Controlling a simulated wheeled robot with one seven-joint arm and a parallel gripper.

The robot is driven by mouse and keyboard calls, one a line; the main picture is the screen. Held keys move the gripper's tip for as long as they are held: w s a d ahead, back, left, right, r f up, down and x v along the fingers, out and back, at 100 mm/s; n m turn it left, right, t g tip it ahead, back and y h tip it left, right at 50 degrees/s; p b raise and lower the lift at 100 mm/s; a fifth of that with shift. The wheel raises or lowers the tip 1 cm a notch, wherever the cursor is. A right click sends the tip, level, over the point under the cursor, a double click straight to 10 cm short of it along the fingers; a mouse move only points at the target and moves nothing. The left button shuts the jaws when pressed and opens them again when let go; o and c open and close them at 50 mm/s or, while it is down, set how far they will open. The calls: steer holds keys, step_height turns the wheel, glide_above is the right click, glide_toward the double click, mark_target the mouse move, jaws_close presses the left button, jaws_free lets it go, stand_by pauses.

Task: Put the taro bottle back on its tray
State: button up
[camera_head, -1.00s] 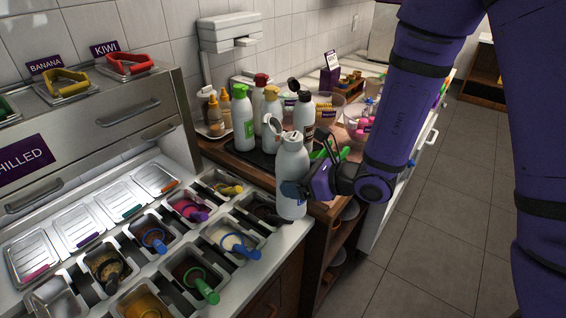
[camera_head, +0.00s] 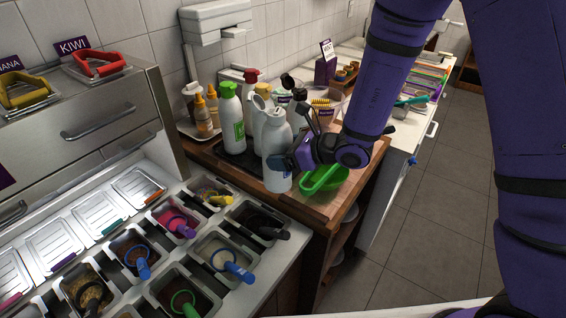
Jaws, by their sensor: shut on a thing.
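A white bottle (camera_head: 276,140) with a light flip cap is held upright in my gripper (camera_head: 289,160). The gripper is shut on its lower body, coming from the right. I cannot read a name on it, but it is the held bottle that fits the taro bottle. The dark tray (camera_head: 236,164) lies on the wooden counter, just left of and behind the held bottle. A green-labelled white bottle (camera_head: 231,118) and a cream-capped white bottle (camera_head: 261,108) stand on it. I cannot tell whether the held bottle's base touches anything.
Sauce bottles (camera_head: 204,116) stand at the back left. Topping pans with coloured scoops (camera_head: 237,270) fill the front left. A red-capped bottle (camera_head: 251,76) stands behind.

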steer(key=w+f, duration=0.4)
steer(key=w, duration=0.5)
steer(key=shift+w, duration=0.35)
steer(key=shift+f, duration=0.15)
steer(key=o, duration=0.8)
steer(key=shift+f, duration=0.15)
steer(key=v, duration=1.2)
